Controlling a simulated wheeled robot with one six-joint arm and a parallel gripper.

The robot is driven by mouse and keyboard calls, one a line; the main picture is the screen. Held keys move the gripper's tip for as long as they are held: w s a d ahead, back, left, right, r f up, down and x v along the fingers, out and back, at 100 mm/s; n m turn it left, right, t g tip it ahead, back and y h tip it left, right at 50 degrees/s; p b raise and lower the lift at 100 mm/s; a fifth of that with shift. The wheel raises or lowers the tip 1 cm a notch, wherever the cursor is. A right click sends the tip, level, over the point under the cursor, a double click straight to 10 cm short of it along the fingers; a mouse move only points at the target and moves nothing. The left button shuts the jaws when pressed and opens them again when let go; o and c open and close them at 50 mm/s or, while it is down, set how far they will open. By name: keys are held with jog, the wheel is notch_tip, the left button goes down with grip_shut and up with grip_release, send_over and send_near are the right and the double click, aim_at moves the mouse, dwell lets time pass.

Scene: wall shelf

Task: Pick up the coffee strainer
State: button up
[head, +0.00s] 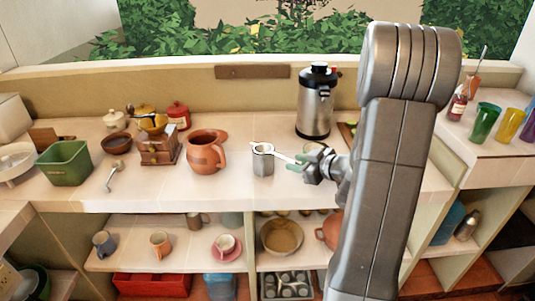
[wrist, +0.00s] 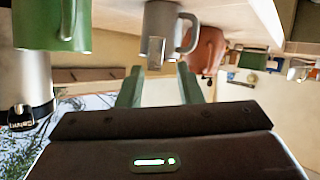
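The coffee strainer (head: 284,156) rests with its pale ring over the mouth of a small grey mug (head: 263,163) on the counter. Its light handle points right, toward my gripper (head: 301,161). In the wrist view, which is upside down, the strainer handle's metal end (wrist: 155,51) shows in front of the grey mug (wrist: 166,24). It lies in line with the space between my green fingertips (wrist: 163,72). The fingers stand apart, with a gap visible at the right of the handle. The strainer's bowl is hidden in the wrist view.
A green cup (wrist: 50,25) is close to my gripper. A steel coffee pot (head: 315,103) stands behind it. An orange jug (head: 204,153) is left of the mug. A wooden grinder (head: 158,148) and green bin (head: 64,162) stand further left. The front counter strip is mostly clear.

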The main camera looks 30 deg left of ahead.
jog(key=x, duration=0.4)
jog(key=shift+w+a+f, duration=0.2)
jog(key=shift+w+f, duration=0.15)
grip_shut()
